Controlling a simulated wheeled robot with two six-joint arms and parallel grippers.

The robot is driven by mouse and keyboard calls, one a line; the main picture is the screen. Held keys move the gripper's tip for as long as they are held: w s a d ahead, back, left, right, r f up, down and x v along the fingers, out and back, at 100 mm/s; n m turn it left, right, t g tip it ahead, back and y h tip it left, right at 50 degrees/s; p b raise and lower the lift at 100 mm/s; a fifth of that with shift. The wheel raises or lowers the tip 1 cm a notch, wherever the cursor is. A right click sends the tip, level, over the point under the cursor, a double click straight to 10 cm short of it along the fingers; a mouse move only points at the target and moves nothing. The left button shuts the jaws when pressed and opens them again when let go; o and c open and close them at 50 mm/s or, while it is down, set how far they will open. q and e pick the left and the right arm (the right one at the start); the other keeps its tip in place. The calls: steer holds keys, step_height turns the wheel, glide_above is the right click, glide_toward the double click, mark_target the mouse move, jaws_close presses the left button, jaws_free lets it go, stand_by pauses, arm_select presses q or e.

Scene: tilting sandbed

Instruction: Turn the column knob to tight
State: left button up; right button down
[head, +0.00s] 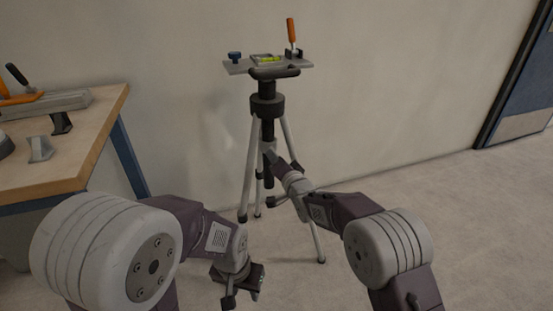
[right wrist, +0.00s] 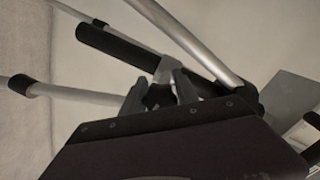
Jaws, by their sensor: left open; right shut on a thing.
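A tripod with grey legs and a dark centre column (head: 268,131) stands in the middle of the head view. My right gripper (head: 270,152) reaches up to the column just below the dark collar. In the right wrist view, the right gripper's fingers (right wrist: 160,88) are shut on a dark lobed knob (right wrist: 158,96) beside the column. The fingers cover part of the knob, and I cannot read any tight marking. In the head view, the knob is hidden by the gripper. My left gripper (head: 243,293) is open and empty, low in front of the tripod.
A grey plate (head: 237,68) on the tripod top carries a level (head: 266,59), a blue knob (head: 235,56) and an orange-handled tool (head: 291,32). A wooden workbench (head: 100,125) stands at left. The tripod legs spread around my right gripper. The floor at right is clear.

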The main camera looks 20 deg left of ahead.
steer(key=shift+m, duration=0.3)
stand_by(0.4)
steer(key=c, duration=0.9)
jaws_free()
steer(key=shift+c, duration=0.2)
steer(key=shift+d, duration=0.1)
steer(key=shift+s+d+r+p, duration=0.1)
steer(key=shift+s+d+p, duration=0.1)
steer(key=shift+p, duration=0.15)
steer(key=p+v, duration=0.3)
steer(key=v, duration=0.5)
steer(key=shift+s, duration=0.2)
steer(key=shift+d, duration=0.15)
